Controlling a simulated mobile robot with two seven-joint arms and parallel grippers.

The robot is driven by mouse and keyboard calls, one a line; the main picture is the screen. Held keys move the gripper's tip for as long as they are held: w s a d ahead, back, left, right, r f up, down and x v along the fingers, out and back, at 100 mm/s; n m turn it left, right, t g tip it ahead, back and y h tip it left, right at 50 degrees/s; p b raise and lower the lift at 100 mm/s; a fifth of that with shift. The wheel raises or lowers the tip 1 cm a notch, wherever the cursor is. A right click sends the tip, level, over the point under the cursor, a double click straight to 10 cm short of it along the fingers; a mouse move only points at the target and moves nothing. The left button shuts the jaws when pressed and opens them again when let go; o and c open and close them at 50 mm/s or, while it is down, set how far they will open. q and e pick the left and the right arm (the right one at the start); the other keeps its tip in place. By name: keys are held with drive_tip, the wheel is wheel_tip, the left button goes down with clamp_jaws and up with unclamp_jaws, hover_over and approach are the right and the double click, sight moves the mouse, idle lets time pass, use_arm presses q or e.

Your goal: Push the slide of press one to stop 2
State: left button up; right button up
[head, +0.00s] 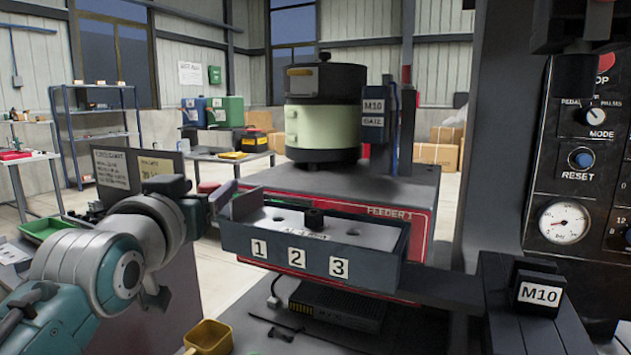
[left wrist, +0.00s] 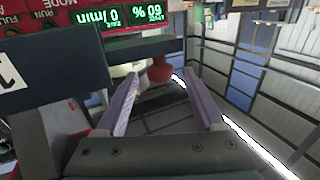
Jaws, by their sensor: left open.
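A dark trough (head: 300,265) with white labels 1, 2 and 3 on its front wall stands in the middle of the head view. A pale metal plate (head: 352,232) with holes lies in it, and a black knob (head: 314,217) stands on it, behind and between labels 2 and 3. I cannot tell which part is the slide. My left gripper (head: 226,192) is at the trough's left end, apart from the knob. In the left wrist view the left gripper (left wrist: 160,78) is open, its two fingers spread with nothing clearly held. My right gripper is not in view.
The red feeder box (head: 425,215) with its round bowl (head: 323,125) stands behind the trough. A block marked M10 (head: 540,292) and a control panel (head: 590,150) are at right. A yellow scoop (head: 208,336) lies low in front. A red round part (left wrist: 159,70) shows beyond the fingers.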

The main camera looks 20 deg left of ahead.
sight(213, 183)
use_arm(q)
drive_tip(key=shift+x, duration=2.7)
drive_tip(key=shift+c, duration=0.3)
clamp_jaws()
